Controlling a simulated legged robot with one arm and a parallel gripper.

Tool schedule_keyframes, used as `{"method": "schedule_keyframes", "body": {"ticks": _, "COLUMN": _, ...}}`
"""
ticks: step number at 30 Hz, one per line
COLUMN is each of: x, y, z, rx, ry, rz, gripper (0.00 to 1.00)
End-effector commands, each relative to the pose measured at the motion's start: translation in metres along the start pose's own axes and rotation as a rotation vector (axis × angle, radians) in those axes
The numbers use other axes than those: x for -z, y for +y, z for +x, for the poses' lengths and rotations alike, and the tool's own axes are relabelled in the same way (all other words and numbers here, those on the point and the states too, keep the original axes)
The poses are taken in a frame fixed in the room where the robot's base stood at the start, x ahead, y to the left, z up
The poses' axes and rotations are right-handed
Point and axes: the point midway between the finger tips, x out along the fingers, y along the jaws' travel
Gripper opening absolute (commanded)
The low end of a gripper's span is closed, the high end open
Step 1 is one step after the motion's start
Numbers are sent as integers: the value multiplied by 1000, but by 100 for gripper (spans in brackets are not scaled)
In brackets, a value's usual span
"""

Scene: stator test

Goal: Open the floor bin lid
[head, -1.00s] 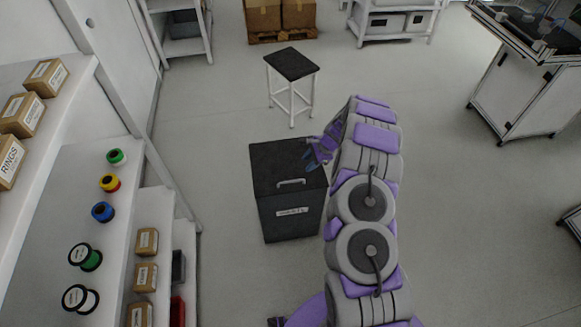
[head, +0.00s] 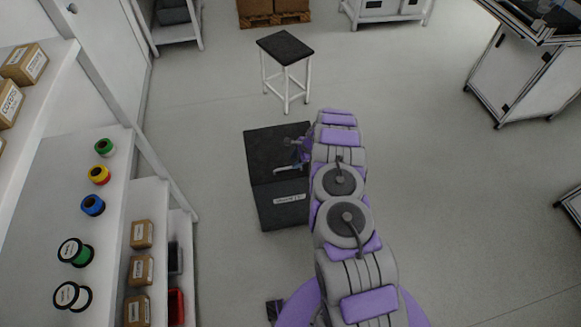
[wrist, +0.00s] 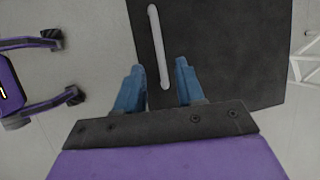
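The black floor bin (head: 284,205) stands on the floor just left of my arm in the head view. Its black lid (head: 270,145) is down, with a pale bar handle (head: 287,169) at the front edge and a white label below. In the wrist view the lid (wrist: 225,60) fills the upper middle, and the handle (wrist: 160,45) runs up from between my fingertips. My gripper (wrist: 158,78) is open, its two blue fingers apart. In the head view my gripper (head: 300,152) is partly hidden by my arm.
A stool (head: 286,70) with a black seat stands behind the bin. A shelf (head: 70,215) with spools and boxes is at the left. A white cabinet (head: 520,80) stands at the right. The floor between the bin and the cabinet is clear.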

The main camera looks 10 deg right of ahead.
Motion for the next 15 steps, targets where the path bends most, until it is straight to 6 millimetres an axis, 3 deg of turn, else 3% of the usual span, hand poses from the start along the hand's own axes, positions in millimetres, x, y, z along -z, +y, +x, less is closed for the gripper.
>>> {"method": "schedule_keyframes", "body": {"ticks": 6, "x": 0, "y": 1, "z": 36, "rx": -3, "ry": 0, "rz": -3, "gripper": 38}}
{"method": "schedule_keyframes", "body": {"ticks": 15, "x": 0, "y": 0, "z": 55, "rx": -1, "ry": 1, "rz": -2, "gripper": 38}}
